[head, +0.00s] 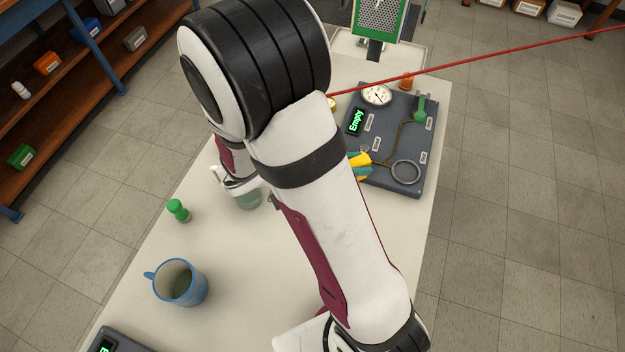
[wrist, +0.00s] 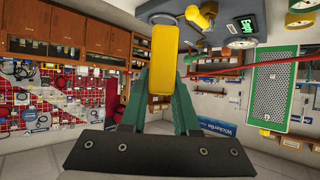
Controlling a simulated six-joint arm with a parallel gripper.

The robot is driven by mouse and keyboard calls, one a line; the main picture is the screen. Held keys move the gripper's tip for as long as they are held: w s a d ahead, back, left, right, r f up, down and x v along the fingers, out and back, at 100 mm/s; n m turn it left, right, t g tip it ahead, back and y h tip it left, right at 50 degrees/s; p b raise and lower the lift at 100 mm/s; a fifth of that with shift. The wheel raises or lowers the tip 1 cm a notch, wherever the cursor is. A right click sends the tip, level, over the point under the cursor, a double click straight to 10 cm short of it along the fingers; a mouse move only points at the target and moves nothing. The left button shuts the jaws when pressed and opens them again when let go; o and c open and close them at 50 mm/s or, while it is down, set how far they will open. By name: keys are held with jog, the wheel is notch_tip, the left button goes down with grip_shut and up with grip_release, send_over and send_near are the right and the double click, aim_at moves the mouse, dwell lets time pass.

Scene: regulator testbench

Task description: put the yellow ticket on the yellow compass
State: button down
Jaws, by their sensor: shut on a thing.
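My gripper (wrist: 160,88), with green fingers, is shut on the yellow ticket (wrist: 163,55), a flat yellow slab with rounded edges standing out past the fingertips in the wrist view. In the head view my arm hides the ticket and most of the gripper. A small round brass-yellow thing, seemingly the yellow compass (head: 331,103), peeks out beside my arm, left of the grey panel.
The grey panel (head: 395,180) carries a gauge (head: 376,95) and an "Empty" display (head: 355,121). A yellow part (head: 359,166) shows by its left edge. A red line (head: 480,62) crosses above the table. A blue mug (head: 181,282) and green bottle (head: 178,210) stand left.

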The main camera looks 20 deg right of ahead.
jog(key=w+a+f, duration=0.2)
jog(key=a, duration=0.1)
jog(key=w+a+f, duration=0.2)
jog(key=w, duration=0.1)
jog(key=shift+w+a+f, duration=0.25)
jog(key=shift+a+f, duration=0.15)
notch_tip(320, 180, down, 4)
jog(key=shift+w+f, duration=0.1)
jog(key=shift+f, duration=0.1)
jog(key=c, duration=0.7)
grip_release()
jog(key=shift+o, duration=0.2)
